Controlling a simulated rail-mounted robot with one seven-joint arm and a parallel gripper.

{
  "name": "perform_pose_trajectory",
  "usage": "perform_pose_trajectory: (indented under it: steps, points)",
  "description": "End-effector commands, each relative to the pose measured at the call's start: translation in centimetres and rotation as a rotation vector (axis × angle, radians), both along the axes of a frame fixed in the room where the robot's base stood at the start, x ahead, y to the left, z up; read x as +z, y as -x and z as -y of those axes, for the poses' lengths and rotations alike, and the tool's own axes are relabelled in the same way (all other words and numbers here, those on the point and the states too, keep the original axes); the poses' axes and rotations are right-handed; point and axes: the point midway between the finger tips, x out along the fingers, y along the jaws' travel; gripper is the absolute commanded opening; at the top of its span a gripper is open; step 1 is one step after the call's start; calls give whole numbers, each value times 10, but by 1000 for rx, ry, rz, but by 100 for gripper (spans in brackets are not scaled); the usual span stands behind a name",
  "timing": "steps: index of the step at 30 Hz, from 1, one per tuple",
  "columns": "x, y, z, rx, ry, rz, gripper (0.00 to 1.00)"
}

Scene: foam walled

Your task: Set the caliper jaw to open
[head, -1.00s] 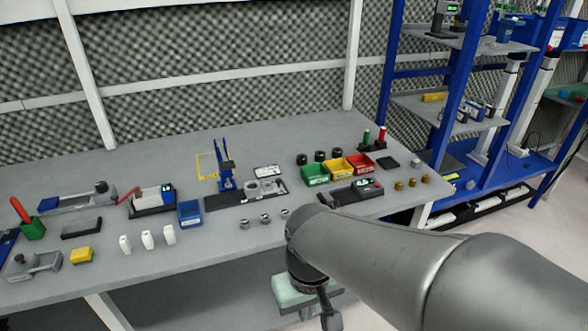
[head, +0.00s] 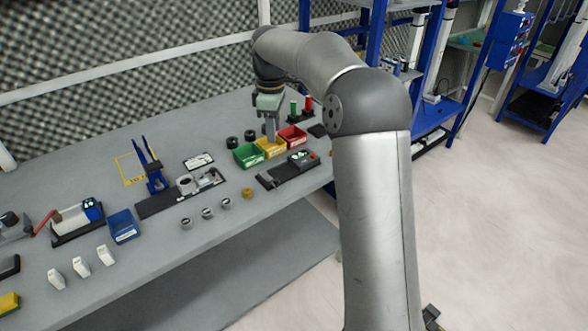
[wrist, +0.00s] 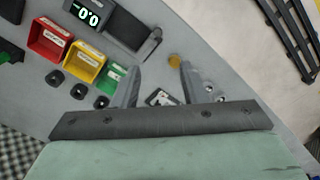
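A black device with a lit digit display (head: 287,170) lies near the table's front right edge; it looks like the caliper, but I cannot be sure. In the wrist view the device (wrist: 118,27) shows at the top, display to the left, with a grey lever-like part at its right end. I cannot tell its jaw's setting. My gripper (head: 270,136) points down above the table, overlapping the yellow bin in the head view and apart from the device. In the wrist view my gripper (wrist: 161,67) has its fingers apart with nothing held between them.
Green (head: 248,155), yellow (head: 271,147) and red (head: 292,137) bins stand behind the device. A brass cylinder (head: 247,193) stands to its left. A black fixture with a blue upright (head: 153,172) stands farther left. Another display device (head: 78,221) lies at far left.

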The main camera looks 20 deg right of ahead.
Motion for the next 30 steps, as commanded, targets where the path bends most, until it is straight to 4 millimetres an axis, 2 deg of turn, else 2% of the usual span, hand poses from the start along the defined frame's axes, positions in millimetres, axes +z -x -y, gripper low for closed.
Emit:
perform_pose_trajectory:
  steps: [4, 7, 24, 30]
  points:
    - [-8, -5, 1, 19, -5, 0, 39]
    - [-21, -5, 1, 18, -4, -2, 39]
    - [-141, -4, 1, 16, -4, -2, 39]
    - [-166, -4, 1, 16, -3, 0, 39]
